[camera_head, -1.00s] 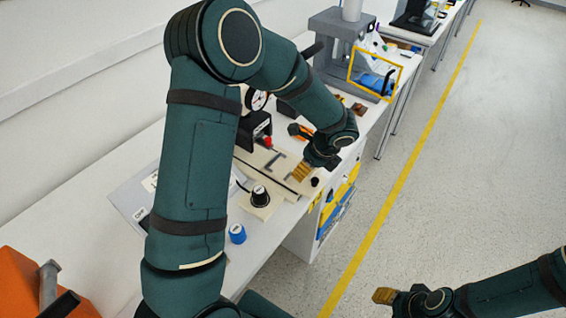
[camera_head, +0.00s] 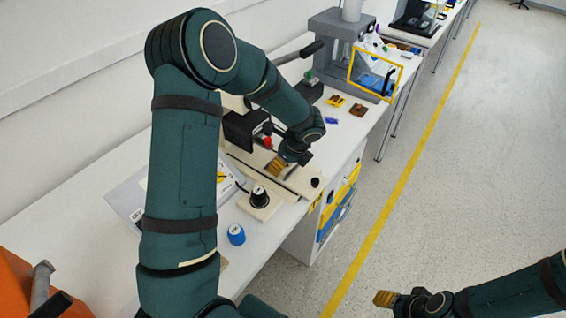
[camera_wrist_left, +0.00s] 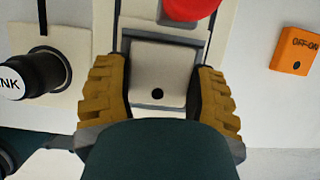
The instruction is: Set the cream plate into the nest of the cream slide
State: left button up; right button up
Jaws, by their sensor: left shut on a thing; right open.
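In the left wrist view the cream plate (camera_wrist_left: 160,72), flat with a dark round hole, lies between the two fingers of my left gripper (camera_wrist_left: 160,100). The gripper is shut on it. In the head view my left gripper (camera_head: 278,166) is over the cream slide (camera_head: 303,184), and the plate cannot be made out there. Cream surfaces of the slide border the plate in the wrist view. My right gripper (camera_head: 385,298) is open, away from the bench over the floor.
A black knob (camera_head: 259,196) on a cream base and a blue knob (camera_head: 236,234) stand nearer on the bench. A red knob (camera_wrist_left: 190,8) is just beyond the plate. An orange OFF-ON tag (camera_wrist_left: 296,50) lies to the right. A grey press (camera_head: 340,60) stands farther back.

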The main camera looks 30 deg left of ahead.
pick_arm(q)
jog(key=shift+f, duration=0.15)
jog(key=o, duration=1.1)
jog(key=shift+r, duration=0.25)
jog(key=p+v, duration=0.2)
jog(key=v, duration=1)
jog(key=shift+p, duration=0.35)
